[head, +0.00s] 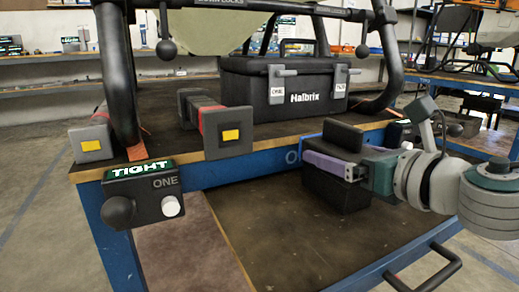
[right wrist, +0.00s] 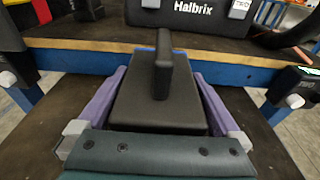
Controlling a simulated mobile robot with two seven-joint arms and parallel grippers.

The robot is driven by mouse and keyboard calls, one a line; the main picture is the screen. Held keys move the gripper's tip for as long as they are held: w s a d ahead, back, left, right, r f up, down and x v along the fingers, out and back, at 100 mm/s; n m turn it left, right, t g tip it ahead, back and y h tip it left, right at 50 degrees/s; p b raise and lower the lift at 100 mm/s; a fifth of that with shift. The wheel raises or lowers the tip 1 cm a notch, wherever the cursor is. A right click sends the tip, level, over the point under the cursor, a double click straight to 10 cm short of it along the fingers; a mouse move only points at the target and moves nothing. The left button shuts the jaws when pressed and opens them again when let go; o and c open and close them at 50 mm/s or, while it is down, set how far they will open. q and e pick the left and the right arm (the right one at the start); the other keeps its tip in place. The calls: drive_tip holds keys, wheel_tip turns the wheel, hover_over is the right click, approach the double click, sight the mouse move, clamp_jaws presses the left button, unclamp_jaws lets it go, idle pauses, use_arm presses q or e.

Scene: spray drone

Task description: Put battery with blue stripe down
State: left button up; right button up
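The black battery (head: 336,192) is a dark box with a raised handle on top. A bit of blue shows at its far edge, likely its stripe. My right gripper (head: 331,164) is shut on it, with purple fingers along both sides. In the right wrist view the battery (right wrist: 160,105) sits between the fingers, its handle upright. The battery is in front of the bench's blue front edge, over the lower brown deck (head: 290,245). I cannot tell whether its underside touches the deck. My left gripper is not in view.
A black Halbrix toolbox (head: 290,85) stands behind. A TIGHT/ONE box (head: 143,195) hangs at front left. The deck's left-middle is clear.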

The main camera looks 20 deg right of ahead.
drive_tip(key=shift+r, duration=0.15)
drive_tip(key=shift+s, duration=0.2)
drive_tip(key=s+p, duration=0.1)
drive_tip(key=s, duration=0.2)
drive_tip(key=s+r, duration=0.1)
drive_tip(key=s, duration=0.3)
drive_tip(key=s+d+p, duration=0.1)
drive_tip(key=s, duration=0.3)
drive_tip(key=shift+s+r+p, duration=0.25)
drive_tip(key=shift+r+p, duration=0.1)
drive_tip(key=shift+r, duration=0.05)
